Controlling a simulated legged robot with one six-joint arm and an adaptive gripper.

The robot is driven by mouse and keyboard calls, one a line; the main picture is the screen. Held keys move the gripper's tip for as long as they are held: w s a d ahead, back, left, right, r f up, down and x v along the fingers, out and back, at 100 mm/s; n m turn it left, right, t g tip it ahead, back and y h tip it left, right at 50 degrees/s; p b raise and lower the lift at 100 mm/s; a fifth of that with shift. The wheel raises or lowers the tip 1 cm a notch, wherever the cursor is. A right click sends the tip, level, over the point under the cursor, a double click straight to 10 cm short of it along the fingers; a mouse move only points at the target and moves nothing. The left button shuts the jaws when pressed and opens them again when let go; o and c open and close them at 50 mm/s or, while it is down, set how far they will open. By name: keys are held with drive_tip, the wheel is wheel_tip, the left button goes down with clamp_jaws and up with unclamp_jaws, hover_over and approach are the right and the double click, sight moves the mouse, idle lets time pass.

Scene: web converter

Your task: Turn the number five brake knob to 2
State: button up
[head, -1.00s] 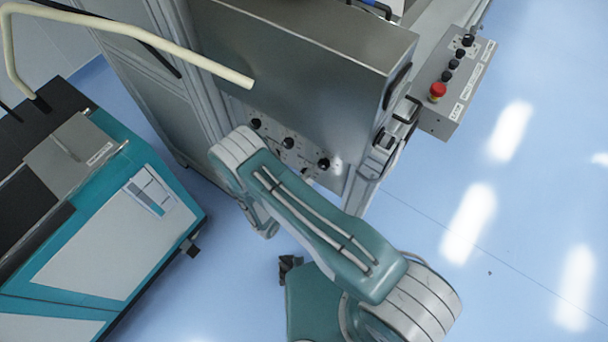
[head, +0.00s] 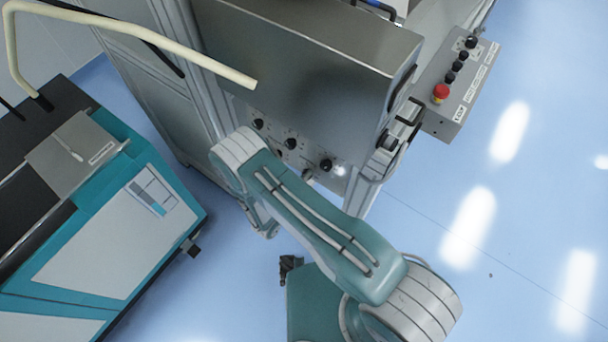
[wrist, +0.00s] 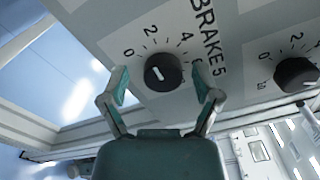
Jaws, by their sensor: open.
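The number five brake knob (wrist: 162,72) is black with a white pointer line, under the label BRAKE 5 (wrist: 207,35) in the wrist view. Its dial shows 0, 2 and 4; a further figure is partly hidden by a finger. The pointer line lies toward the upper left, roughly between the 0 and 2 marks. My gripper (wrist: 160,95) is open, with one finger on each side of the knob. I cannot tell whether the fingers touch it. In the head view my arm covers part of the knob panel, and the gripper is hidden.
Another black knob (wrist: 295,74) sits to the right in the wrist view. In the head view, several black knobs, one here (head: 326,165), line the panel under a metal box (head: 310,60). A red button (head: 440,92) is on the control box at right. A teal cabinet (head: 120,240) stands left.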

drive_tip(key=v, duration=1.2)
drive_tip(key=shift+w+a+f, duration=0.1)
